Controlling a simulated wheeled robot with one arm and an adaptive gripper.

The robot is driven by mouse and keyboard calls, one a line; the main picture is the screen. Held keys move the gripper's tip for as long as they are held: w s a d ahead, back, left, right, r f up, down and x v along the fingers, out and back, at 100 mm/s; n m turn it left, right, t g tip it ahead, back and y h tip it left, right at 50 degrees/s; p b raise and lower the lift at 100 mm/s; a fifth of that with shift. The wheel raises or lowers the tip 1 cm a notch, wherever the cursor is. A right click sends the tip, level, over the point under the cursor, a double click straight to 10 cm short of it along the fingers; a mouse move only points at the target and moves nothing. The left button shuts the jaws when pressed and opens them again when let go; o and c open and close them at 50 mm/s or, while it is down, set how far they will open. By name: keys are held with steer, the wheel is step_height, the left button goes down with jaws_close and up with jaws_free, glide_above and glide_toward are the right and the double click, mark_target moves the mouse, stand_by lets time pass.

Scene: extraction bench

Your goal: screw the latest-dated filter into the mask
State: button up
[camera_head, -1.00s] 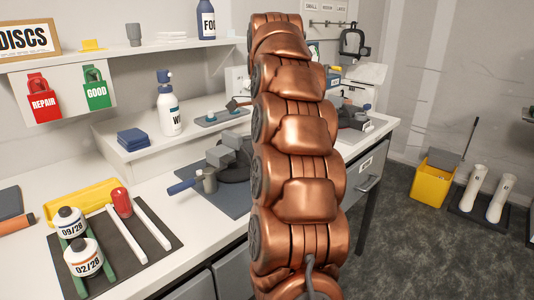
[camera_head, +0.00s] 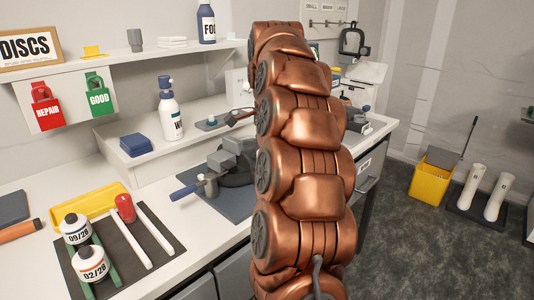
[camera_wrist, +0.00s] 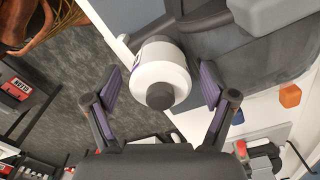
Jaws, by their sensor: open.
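In the head view two white filters with dark caps stand on green rails at the front left. The rear filter (camera_head: 75,229) seems to read 09/28 and the front filter (camera_head: 91,263) 02/28, in small print. A dark, rounded form, perhaps the mask (camera_head: 238,178), sits by grey blocks on a blue mat, partly behind my arm. In the wrist view my gripper (camera_wrist: 158,95) is open. A white canister with a dark round end (camera_wrist: 160,75), perhaps another filter, lies between its spread fingers, with gaps on both sides. Its date is not readable. The head view hides my gripper.
A blue-handled tool (camera_head: 188,190) lies beside the grey blocks. A dark tray (camera_head: 128,251) holds the rails and a red cylinder (camera_head: 125,208). A white bottle (camera_head: 171,118) stands on the raised shelf.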

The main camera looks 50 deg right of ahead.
steer(key=n+p, duration=0.2)
steer(key=n, duration=0.3)
steer(key=shift+r, duration=0.15)
steer(key=n+p, duration=0.3)
steer(key=n, duration=0.2)
steer(key=n+p, duration=0.3)
steer(key=n, duration=0.3)
steer(key=shift+n, duration=0.3)
steer(key=n+p, duration=0.2)
steer(key=n, duration=0.1)
steer(key=shift+n, duration=0.6)
steer(key=shift+c, duration=0.3)
